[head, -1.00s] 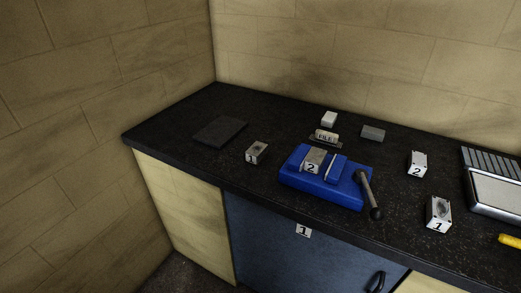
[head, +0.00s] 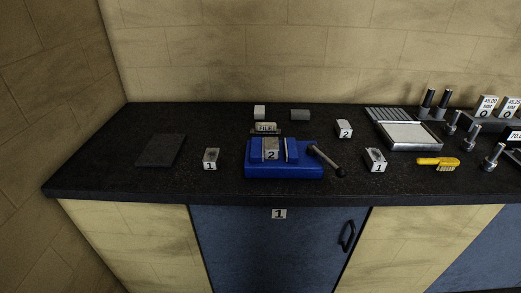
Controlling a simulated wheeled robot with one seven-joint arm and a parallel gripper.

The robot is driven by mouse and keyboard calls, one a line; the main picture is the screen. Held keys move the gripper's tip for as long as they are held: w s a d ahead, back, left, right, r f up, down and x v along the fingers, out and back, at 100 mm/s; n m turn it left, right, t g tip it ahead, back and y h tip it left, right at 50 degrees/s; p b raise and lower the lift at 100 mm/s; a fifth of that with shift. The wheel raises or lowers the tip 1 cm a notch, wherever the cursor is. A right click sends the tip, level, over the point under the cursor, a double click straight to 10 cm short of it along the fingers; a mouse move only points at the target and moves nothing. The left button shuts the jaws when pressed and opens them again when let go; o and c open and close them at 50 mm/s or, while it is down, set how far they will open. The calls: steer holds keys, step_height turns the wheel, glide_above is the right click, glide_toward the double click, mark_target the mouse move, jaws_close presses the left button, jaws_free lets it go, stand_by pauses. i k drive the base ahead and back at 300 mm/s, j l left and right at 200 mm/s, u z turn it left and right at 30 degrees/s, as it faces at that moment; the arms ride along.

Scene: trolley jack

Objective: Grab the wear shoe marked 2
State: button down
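Two blocks carry a 2. One grey block marked 2 (head: 271,150) sits in the blue vise (head: 284,172), between its jaws. Another light block marked 2 (head: 344,129) stands on the black worktop at the back, right of the vise. Two blocks carry a 1: a grey block marked 1 (head: 211,159) left of the vise and a light block marked 1 (head: 375,160) with a dark hole on top, right of the vise handle. I cannot tell from shape alone which marked block is the wear shoe. My gripper is not in view.
A dark mat (head: 161,150) lies at the left. Small pale (head: 260,112) and grey (head: 300,115) blocks stand behind the vise. A metal tray (head: 411,136), a yellow brush (head: 437,162) and several bolts stand at the right. The vise handle (head: 326,160) sticks out right.

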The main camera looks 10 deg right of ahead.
mark_target(271, 144)
steer(key=i+j, duration=0.5)
steer(key=j, duration=0.15)
steer(key=i+j, duration=0.5)
steer(key=j, duration=0.15)
steer(key=i+j, duration=0.5)
steer(key=j, duration=0.15)
steer(key=i+j, duration=0.5)
steer(key=i+j+z, duration=0.05)
steer(key=j, duration=0.05)
